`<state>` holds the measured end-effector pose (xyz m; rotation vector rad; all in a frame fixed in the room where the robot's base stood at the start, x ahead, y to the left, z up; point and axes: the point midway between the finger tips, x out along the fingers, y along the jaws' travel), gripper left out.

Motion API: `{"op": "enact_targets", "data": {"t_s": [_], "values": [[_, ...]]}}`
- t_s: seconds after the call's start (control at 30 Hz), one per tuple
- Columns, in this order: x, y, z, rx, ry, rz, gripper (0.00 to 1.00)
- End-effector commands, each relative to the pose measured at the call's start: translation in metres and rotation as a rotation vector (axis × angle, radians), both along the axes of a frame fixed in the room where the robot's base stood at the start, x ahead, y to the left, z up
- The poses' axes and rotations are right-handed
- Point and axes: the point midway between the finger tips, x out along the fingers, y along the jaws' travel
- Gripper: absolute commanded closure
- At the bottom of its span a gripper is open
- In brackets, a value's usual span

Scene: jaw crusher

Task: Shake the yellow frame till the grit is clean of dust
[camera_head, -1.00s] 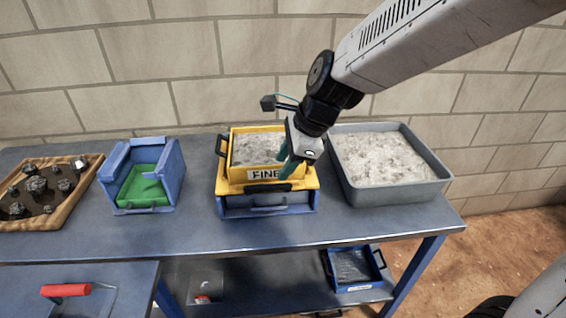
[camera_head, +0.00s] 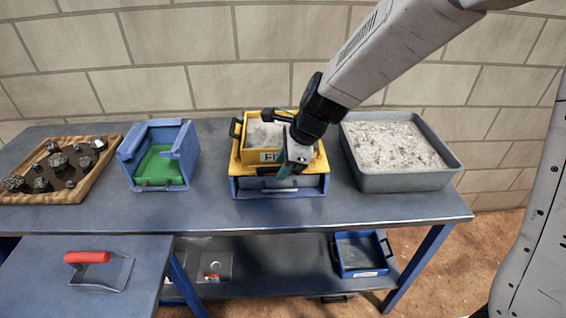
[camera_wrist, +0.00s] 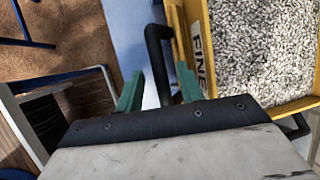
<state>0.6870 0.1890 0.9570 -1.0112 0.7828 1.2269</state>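The yellow frame (camera_head: 249,155), labelled FINE, sits on a yellow-topped blue box (camera_head: 262,194) on the bench. It holds grey grit (camera_head: 262,133); in the wrist view the grit (camera_wrist: 255,50) looks speckled grey and white. My gripper (camera_head: 284,163) is at the frame's front right and covers part of the label. In the wrist view its green fingers (camera_wrist: 160,78) are apart, with the frame's black handle (camera_wrist: 153,45) showing between them. I cannot tell whether either finger touches the handle.
A grey tray of pale material (camera_head: 413,180) stands close on the right. A blue box with a green insert (camera_head: 158,165) and a wooden tray of dark rocks (camera_head: 93,185) stand left. A blue tray (camera_head: 360,255) is on the lower shelf. The bench front is clear.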

Motion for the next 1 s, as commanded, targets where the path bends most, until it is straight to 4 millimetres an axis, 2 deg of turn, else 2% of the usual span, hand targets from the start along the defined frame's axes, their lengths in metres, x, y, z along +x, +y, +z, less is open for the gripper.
{"op": "enact_targets", "data": {"t_s": [0.17, 0.27, 0.3, 0.33, 0.5, 0.7, 0.8, 1.0], "values": [[0.000, 0.000, 0.000, 0.000, 0.000, -0.001, 0.62], [0.000, -0.001, 0.000, 0.000, 0.000, -0.001, 0.87], [0.000, -0.001, 0.000, 0.000, 0.000, -0.001, 0.98], [0.000, -0.001, 0.000, 0.000, 0.000, -0.001, 1.00], [0.004, -0.001, 0.000, 0.000, 0.001, -0.002, 1.00], [0.040, -0.003, 0.000, 0.001, 0.000, -0.004, 1.00], [0.052, -0.003, 0.000, 0.000, 0.000, -0.002, 1.00], [0.055, -0.004, 0.000, 0.000, 0.000, -0.002, 1.00]]}}
